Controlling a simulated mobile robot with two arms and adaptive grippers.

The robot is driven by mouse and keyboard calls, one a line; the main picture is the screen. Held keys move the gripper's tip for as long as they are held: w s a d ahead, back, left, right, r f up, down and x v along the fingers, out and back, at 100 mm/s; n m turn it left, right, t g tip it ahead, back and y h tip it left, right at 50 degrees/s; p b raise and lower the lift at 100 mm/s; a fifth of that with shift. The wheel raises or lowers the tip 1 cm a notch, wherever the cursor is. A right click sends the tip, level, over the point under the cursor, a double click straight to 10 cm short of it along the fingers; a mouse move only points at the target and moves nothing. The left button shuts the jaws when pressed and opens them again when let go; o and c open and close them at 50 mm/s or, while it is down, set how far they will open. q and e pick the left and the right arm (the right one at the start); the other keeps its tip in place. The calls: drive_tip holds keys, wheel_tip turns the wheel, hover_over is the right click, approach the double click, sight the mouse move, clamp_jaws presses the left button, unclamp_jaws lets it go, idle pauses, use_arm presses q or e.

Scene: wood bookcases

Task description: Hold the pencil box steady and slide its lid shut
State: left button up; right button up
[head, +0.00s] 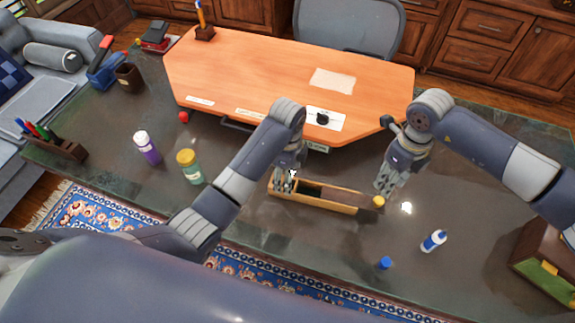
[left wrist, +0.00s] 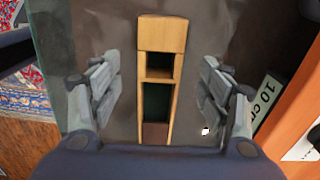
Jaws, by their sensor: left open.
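The pencil box (head: 320,203) is a long, narrow wooden box lying on the dark desk, with a dark green inside. In the left wrist view the box (left wrist: 142,100) runs lengthwise between my open fingers, which stand clear on both sides. A light wood panel (left wrist: 162,34) covers one end, and a brown piece (left wrist: 155,133) shows at the other. I cannot tell which is the lid. My left gripper (head: 285,182) is over the box's left end, partly hiding it. My right gripper (head: 388,180) hangs beyond the box's right end, apart from it; its finger opening is unclear.
A small yellow piece (head: 378,201) lies by the box's right end. A blue-and-white bottle (head: 433,241) and blue cap (head: 385,263) lie to the right. An orange desktop (head: 260,75) lies behind.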

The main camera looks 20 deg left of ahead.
sight(308, 192)
use_arm(q)
wheel_tip(308, 192, down, 6)
drive_tip(key=shift+f, duration=0.15)
idle(0.3)
drive_tip(key=c, duration=1.3)
use_arm(e)
drive_tip(key=shift+o, duration=0.3)
use_arm(q)
drive_tip(key=shift+c, duration=0.2)
use_arm(e)
drive_tip(key=shift+o, duration=1)
wheel_tip(308, 192, down, 10)
drive_tip(key=m, duration=0.3)
drive_tip(key=shift+r, duration=0.2)
